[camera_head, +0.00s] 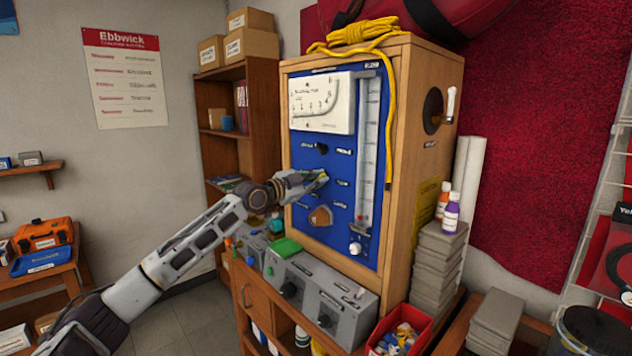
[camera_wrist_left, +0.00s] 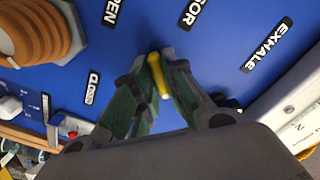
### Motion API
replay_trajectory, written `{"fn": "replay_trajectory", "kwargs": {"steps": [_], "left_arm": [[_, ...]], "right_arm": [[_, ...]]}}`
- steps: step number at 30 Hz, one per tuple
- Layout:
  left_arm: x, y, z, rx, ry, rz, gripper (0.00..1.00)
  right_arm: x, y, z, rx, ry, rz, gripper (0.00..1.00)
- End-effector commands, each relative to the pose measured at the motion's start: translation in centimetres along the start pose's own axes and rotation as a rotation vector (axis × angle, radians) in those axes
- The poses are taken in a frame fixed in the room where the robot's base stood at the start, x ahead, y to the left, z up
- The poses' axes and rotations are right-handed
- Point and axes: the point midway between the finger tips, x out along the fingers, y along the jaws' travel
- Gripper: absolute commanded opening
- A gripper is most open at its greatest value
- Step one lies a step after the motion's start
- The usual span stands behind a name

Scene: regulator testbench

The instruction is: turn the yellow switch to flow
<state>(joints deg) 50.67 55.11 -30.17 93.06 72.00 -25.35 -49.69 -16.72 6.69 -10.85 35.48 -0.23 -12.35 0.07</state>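The yellow switch (camera_wrist_left: 158,76) is on the blue panel (camera_head: 374,103) of the wooden test cabinet. In the left wrist view it is a short yellow lever, slightly tilted in the picture, between my left gripper's fingertips. My left gripper (camera_head: 318,180) reaches the panel from the left. Its green-padded fingers (camera_wrist_left: 163,80) converge on the lever and appear to touch it on both sides. The switch's base is partly hidden by the fingers, and in the head view the gripper covers most of it. No label reading flow is legible. My right gripper is not in view.
Grey boxes (camera_head: 318,295) and a red bin (camera_head: 400,331) stand below. Yellow rope (camera_head: 360,32) hangs over the cabinet.

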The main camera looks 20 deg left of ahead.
Motion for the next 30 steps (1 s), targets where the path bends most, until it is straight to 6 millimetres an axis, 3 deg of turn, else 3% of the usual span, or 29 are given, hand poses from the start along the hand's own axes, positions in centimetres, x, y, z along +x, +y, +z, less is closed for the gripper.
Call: {"fn": "replay_trajectory", "kwargs": {"steps": [4,11,19,30], "left_arm": [[0.0,0.1,0.0,-0.001,0.0,0.001,0.33],[0.0,0.0,0.0,-0.002,0.001,0.0,0.33],[-0.4,0.0,0.1,-0.002,0.0,-0.001,0.33],[-2.8,0.0,0.1,-0.001,-0.001,-0.001,0.33]], "right_arm": [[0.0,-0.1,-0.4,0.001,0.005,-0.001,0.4],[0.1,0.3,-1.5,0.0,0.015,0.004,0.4],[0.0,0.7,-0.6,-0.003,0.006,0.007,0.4],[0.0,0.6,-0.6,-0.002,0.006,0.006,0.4]]}}
